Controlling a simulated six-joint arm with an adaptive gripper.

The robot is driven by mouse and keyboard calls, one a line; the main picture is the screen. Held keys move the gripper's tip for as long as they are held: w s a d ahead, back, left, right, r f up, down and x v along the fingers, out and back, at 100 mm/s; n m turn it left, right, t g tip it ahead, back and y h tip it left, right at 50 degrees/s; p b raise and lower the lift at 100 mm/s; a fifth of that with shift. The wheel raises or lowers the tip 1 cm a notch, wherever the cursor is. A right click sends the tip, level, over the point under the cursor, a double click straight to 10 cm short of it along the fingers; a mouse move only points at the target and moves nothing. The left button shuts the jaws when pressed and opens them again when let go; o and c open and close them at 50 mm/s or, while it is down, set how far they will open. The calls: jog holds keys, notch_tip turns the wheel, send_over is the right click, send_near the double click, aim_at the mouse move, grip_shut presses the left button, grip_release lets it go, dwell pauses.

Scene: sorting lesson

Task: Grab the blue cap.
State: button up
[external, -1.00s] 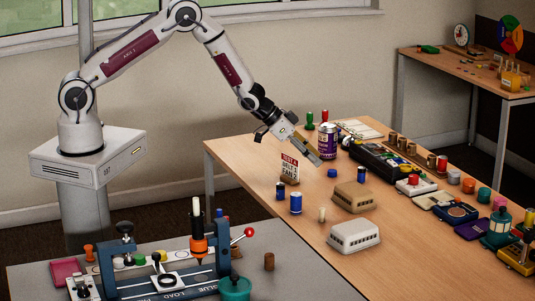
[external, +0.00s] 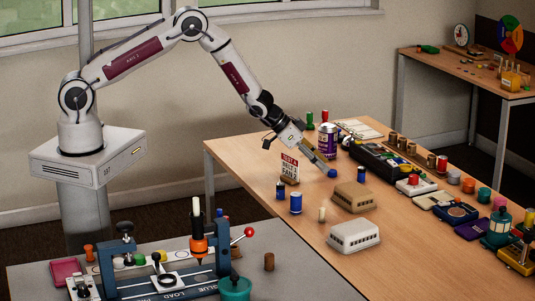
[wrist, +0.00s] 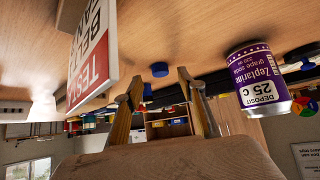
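The blue cap (external: 332,173) is a small round piece on the wooden table. In the external view the tip of my gripper (external: 324,165) is right beside it, at its upper left. In the wrist view the cap (wrist: 159,69) shows just beyond and between my two fingertips (wrist: 159,77), which are spread apart with nothing between them. The cap looks free of the fingers, but I cannot tell the exact gap.
A purple soda can (external: 327,140) stands behind my gripper, and a small sign (external: 289,168) stands to its left. A tan box (external: 354,197), a white box (external: 353,236) and a blue can (external: 296,203) are nearer the front. A black device (external: 375,157) lies to the right.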

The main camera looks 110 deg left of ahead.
aim_at(332, 173)
jog(key=shift+x, duration=1.4)
jog(key=shift+a, duration=0.1)
jog(key=c, duration=0.8)
